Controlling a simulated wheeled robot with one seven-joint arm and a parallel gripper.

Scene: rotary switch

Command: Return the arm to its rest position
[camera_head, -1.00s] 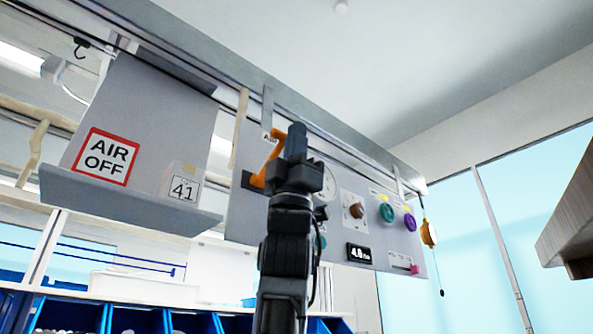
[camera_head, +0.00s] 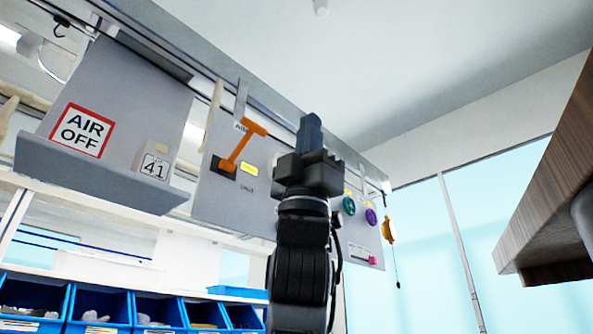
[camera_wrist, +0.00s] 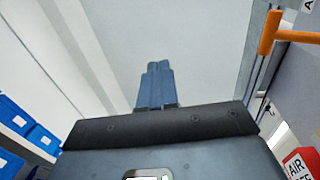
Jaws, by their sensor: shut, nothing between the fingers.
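My gripper (camera_head: 311,133) is raised in front of the grey control panel (camera_head: 222,205), pointing up, its blue-grey fingers together and empty. In the wrist view its fingers (camera_wrist: 158,84) are closed against the pale ceiling. The orange lever (camera_head: 242,147) on the panel stands apart to the left of my gripper; it also shows at the upper right of the wrist view (camera_wrist: 270,32). My arm and gripper hide the middle of the panel, including its gauge and display.
A green knob (camera_head: 349,206) and a purple knob (camera_head: 371,216) are right of my arm. A grey shelf (camera_head: 95,178) with an AIR OFF sign (camera_head: 82,131) is at left. Blue bins (camera_head: 100,308) stand below. A wooden surface (camera_head: 548,185) juts in at the right. Space above is clear.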

